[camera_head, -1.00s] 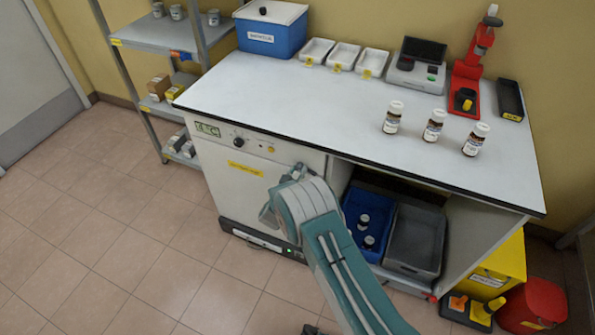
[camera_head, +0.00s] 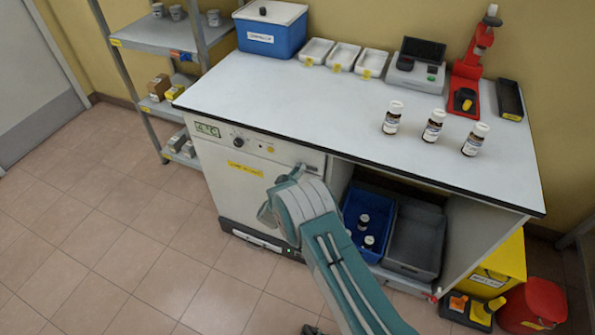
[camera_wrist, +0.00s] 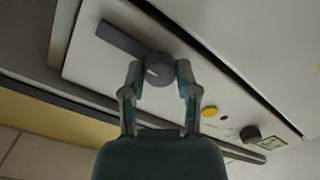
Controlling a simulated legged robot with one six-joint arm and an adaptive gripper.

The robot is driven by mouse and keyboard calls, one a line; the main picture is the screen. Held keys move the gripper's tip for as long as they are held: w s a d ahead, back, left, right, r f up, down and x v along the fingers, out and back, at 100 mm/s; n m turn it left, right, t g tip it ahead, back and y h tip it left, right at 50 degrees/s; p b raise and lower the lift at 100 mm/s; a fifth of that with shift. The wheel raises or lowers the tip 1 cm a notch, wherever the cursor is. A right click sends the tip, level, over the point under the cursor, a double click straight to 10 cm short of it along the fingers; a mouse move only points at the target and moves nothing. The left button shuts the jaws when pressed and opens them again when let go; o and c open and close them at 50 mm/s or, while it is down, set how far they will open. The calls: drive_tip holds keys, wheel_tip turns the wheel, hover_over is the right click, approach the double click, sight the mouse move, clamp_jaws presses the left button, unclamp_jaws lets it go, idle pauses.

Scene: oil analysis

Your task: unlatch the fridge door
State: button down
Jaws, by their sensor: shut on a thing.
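The fridge is the white under-bench unit with a small display and a yellow label, and its door (camera_head: 238,178) looks shut in the head view. In the wrist view the door face (camera_wrist: 95,68) fills the middle, tilted. A dark grey latch (camera_wrist: 122,38) has a round hub with a straight bar running up and left from it. My gripper (camera_wrist: 160,74) is shut on the latch, its two fingers on either side of the hub. In the head view my arm hides the fingers and most of the latch.
The bench top (camera_head: 300,110) carries several bottles, trays and instruments. Right of the door, an open bay holds a blue crate (camera_head: 349,224) and a grey crate (camera_head: 420,268). A yellow bin (camera_head: 508,260) and a red bin stand farther right. The floor left of the fridge is clear.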

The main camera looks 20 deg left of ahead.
drive_tip(key=shift+a, duration=0.15)
drive_tip(key=shift+c, duration=1.8)
unclamp_jaws()
drive_tip(key=shift+a+f, duration=0.1)
drive_tip(key=shift+a, duration=0.05)
drive_tip(key=shift+s, duration=0.5)
drive_tip(key=s, duration=1.1)
drive_tip(key=shift+a+r, duration=0.3)
drive_tip(key=shift+a, duration=0.15)
drive_tip(key=shift+w, duration=0.1)
